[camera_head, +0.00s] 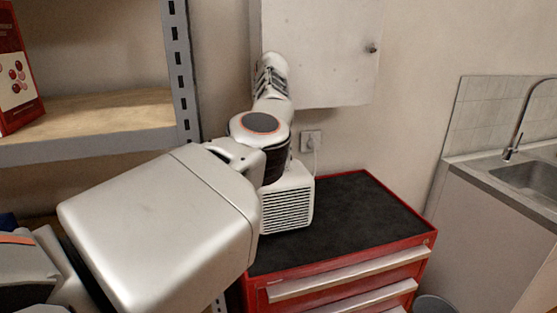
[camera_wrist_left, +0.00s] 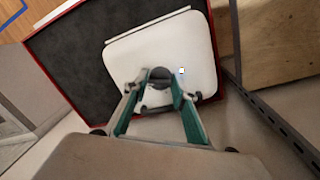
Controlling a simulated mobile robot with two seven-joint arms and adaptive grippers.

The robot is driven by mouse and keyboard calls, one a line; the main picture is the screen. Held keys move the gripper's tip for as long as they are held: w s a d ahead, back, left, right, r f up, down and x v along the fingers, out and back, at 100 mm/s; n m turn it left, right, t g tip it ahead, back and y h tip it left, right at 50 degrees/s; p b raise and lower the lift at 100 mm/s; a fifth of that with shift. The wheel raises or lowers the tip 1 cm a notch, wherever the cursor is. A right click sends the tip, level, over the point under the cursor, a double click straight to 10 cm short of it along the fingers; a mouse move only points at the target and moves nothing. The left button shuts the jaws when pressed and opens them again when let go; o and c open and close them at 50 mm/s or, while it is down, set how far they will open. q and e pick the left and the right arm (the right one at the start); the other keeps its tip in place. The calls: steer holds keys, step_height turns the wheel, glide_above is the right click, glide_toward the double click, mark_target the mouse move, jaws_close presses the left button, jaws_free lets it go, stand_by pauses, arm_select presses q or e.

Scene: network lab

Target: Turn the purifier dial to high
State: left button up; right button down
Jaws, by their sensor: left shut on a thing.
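The purifier (camera_head: 288,205) is a white box with a slatted grille, standing on the black top of a red tool cabinet. My left arm reaches over it in the head view and hides its upper part. In the left wrist view the purifier's white top (camera_wrist_left: 170,52) shows from above, with a dark round dial (camera_wrist_left: 160,76) near one edge and a small lit display (camera_wrist_left: 181,70) beside it. My left gripper (camera_wrist_left: 159,88) has its green-sided fingers closed around the dial. The dial's setting cannot be read. My right gripper is not in view.
The red cabinet (camera_head: 342,277) has free black top (camera_head: 365,205) right of the purifier. A metal shelf (camera_head: 100,115) stands close on the left. A white wall cabinet (camera_head: 325,50) hangs behind, above a socket (camera_head: 311,141). A sink (camera_head: 535,178) is at right.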

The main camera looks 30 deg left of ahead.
arm_select(q)
steer(key=shift+a+f, duration=0.1)
steer(key=o, duration=0.8)
step_height(320, 180, up, 10)
steer(key=shift+r, duration=0.1)
steer(key=shift+s, duration=0.15)
stand_by(0.4)
